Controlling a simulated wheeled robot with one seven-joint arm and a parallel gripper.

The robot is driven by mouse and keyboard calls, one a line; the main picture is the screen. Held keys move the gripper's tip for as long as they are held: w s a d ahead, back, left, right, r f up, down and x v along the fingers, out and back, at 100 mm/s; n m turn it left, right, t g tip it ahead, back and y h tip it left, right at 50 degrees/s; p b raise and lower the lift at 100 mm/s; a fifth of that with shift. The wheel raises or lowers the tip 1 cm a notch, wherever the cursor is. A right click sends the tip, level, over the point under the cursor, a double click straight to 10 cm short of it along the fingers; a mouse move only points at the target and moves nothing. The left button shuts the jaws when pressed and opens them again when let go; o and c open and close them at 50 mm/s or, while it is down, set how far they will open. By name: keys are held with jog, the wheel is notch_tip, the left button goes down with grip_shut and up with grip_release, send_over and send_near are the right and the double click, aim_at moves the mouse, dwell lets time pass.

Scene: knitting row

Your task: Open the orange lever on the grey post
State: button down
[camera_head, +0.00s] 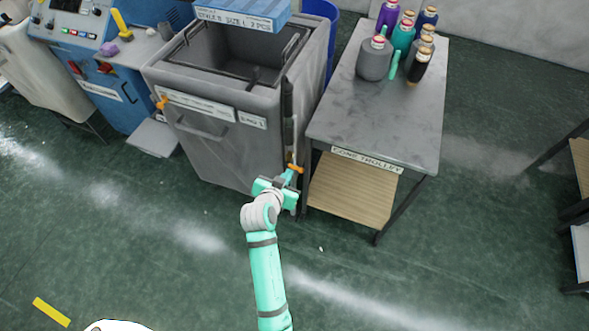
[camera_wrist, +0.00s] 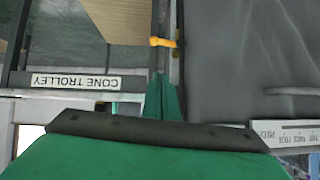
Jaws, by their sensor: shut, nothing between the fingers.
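The orange lever (camera_head: 295,168) is low on a thin dark grey post (camera_head: 289,135) at the right front corner of the grey fabric bin. In the wrist view the orange lever (camera_wrist: 162,42) lies across the post, just beyond my fingertips. My gripper (camera_head: 288,177) is right at the lever in the head view. In the wrist view my green fingers (camera_wrist: 160,80) are together with nothing between them, and a small gap shows between tips and lever. I cannot tell whether they touch it. The lever's far side is hidden.
The grey bin (camera_head: 200,128) stands left of the post, with another orange piece (camera_head: 162,102) at its left corner. The cone trolley (camera_head: 345,130) stands close on the right, with several yarn cones on top. The floor in front is clear.

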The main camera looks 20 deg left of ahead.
send_over(295, 169)
jog(key=s+d, duration=0.1)
jog(key=s, duration=0.2)
notch_tip(295, 169, down, 5)
jog(key=f, duration=0.3)
jog(key=shift+w+a+f, duration=0.1)
jog(key=shift+w+a, duration=0.05)
jog(key=shift+w, duration=0.2)
jog(key=shift+w+f, duration=0.1)
jog(key=shift+f, duration=0.4)
jog(key=shift+a, duration=0.2)
